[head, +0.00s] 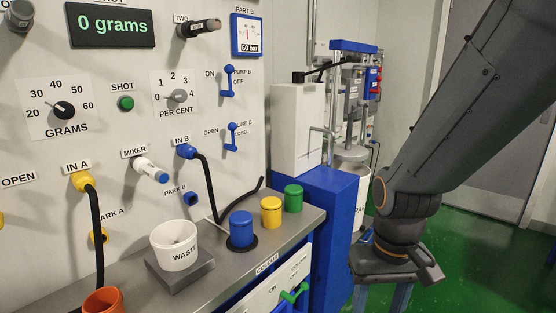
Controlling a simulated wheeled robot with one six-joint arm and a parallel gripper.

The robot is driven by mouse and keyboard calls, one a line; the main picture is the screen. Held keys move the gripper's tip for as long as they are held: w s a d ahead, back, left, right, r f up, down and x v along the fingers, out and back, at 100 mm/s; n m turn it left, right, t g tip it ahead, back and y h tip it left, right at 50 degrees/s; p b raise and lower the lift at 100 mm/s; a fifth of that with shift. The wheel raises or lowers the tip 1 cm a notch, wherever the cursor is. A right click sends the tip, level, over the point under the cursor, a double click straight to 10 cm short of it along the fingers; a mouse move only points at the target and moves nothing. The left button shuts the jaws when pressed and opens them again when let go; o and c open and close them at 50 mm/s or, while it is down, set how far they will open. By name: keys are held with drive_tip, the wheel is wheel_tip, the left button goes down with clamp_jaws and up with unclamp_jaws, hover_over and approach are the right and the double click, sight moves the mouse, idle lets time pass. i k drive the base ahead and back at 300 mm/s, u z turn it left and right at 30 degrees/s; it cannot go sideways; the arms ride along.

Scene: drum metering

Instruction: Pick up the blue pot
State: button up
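The blue pot (241,228) stands upright on a round black base on the grey counter, right of the white waste cup. It has a lid-like top and nothing covers it. My gripper (428,277) is at the lower right, well to the right of the pot and apart from it. It points downward over the area beside the counter. Its fingers are partly hidden, and I cannot tell whether they are open or shut.
A yellow pot (271,211) and a green pot (293,198) stand behind the blue pot to the right. The white waste cup (174,246) stands on a grey block. A black hose (211,192) hangs behind the blue pot. An orange cup (103,301) is at the front left.

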sight(241, 225)
drive_tip(key=u, duration=0.55)
drive_tip(key=k, duration=1.3)
drive_tip(key=z, duration=0.2)
drive_tip(key=i, duration=1.75)
drive_tip(key=u, duration=0.7)
